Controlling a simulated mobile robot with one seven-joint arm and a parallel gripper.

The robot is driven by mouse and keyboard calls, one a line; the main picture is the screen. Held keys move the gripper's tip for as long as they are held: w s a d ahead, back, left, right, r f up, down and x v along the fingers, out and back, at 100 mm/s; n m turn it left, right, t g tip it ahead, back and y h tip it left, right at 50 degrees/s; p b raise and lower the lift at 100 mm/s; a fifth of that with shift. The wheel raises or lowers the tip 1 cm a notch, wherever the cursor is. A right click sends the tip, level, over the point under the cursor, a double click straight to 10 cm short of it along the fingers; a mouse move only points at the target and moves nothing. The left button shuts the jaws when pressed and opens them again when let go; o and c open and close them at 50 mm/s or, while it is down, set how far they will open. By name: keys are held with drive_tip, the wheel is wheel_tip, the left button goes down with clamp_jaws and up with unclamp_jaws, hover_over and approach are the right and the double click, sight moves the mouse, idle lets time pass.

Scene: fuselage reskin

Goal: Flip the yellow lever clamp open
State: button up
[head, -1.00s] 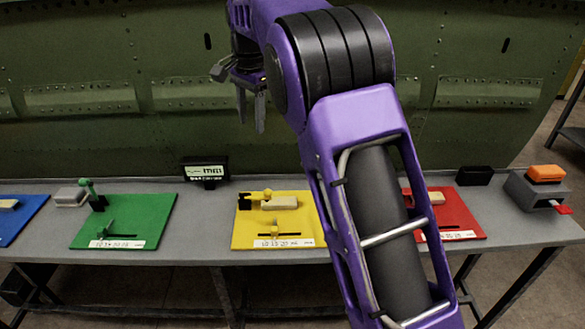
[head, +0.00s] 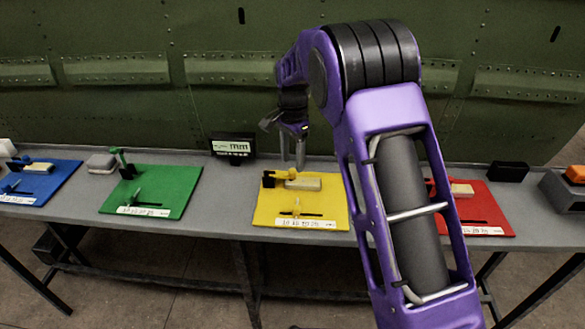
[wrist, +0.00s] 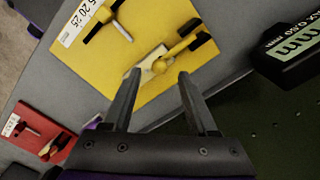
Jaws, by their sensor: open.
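The yellow lever clamp (head: 292,174) stands at the back left of the yellow board (head: 336,211), with its lever lying low over a beige block (head: 306,185). In the wrist view, the clamp's yellow lever (wrist: 180,49) runs from a black base to a round knob, which sits over the beige block (wrist: 148,62). My gripper (head: 292,160) points down above the back of the yellow board. In the wrist view my gripper (wrist: 158,76) is open and empty, its fingers on either side of the knob in the picture. I cannot tell whether they touch anything.
A green board (head: 172,193) and a blue board (head: 55,182) lie to the left, a red board (head: 490,205) to the right. A black display box (head: 233,147) stands behind left of the yellow board. The green fuselage panel (head: 150,100) rises behind the bench.

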sight(292, 170)
drive_tip(key=shift+f, duration=1.6)
clamp_jaws()
